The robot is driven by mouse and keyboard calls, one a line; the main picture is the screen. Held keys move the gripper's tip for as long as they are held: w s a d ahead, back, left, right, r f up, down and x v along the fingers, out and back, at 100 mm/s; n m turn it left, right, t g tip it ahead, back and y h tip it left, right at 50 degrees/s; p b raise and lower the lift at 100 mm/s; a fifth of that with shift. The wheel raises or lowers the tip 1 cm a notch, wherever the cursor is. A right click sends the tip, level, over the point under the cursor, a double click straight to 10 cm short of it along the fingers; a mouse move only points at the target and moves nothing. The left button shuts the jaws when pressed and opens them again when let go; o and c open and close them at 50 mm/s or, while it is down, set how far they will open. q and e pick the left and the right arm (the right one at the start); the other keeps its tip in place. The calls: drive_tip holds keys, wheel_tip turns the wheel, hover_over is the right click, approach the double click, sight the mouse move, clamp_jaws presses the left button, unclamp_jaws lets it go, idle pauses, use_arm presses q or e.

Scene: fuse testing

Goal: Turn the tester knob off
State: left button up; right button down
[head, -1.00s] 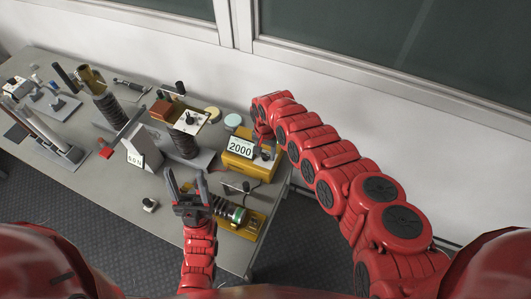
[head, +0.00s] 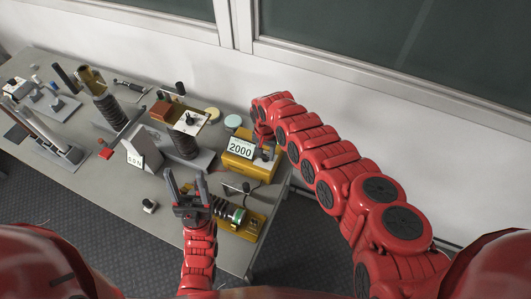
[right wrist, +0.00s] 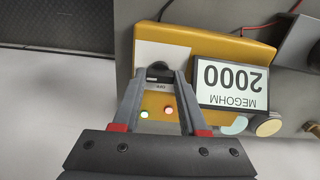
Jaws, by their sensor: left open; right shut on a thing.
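The yellow tester (head: 258,165) stands at the right end of the table, with a display (head: 240,148) reading 2000. In the right wrist view its case (right wrist: 215,45) and display (right wrist: 232,83) appear upside down, the latter reading MEGOHM 2000. The dark tester knob (right wrist: 158,71) lies between the fingertips of my right gripper (right wrist: 160,76), which is shut on it. An OFF label shows beside the knob. A green light and an orange-red light are lit on the case. My left gripper (head: 187,190) is open and empty above the table's front area.
A fixture with a ribbed cylinder (head: 228,210) lies beside my left gripper. Several other devices fill the table's left. The wall rises behind.

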sight(266, 155)
drive_tip(key=n+b, duration=0.1)
drive_tip(key=n, duration=0.3)
drive_tip(key=shift+w+f+n, duration=0.1)
drive_tip(key=shift+n, duration=0.2)
drive_tip(key=n+b, duration=0.2)
drive_tip(key=n, duration=0.2)
drive_tip(key=n+b, duration=0.1)
drive_tip(key=n, duration=0.3)
drive_tip(key=shift+b, duration=0.35)
drive_tip(key=shift+n+b, duration=0.75)
drive_tip(key=shift+n, duration=1.65)
drive_tip(key=c, duration=0.7)
unclamp_jaws()
drive_tip(key=shift+r, duration=0.25)
wheel_tip(266, 155, up, 17)
drive_tip(key=shift+r+b, duration=0.1)
drive_tip(key=shift+b, duration=0.8)
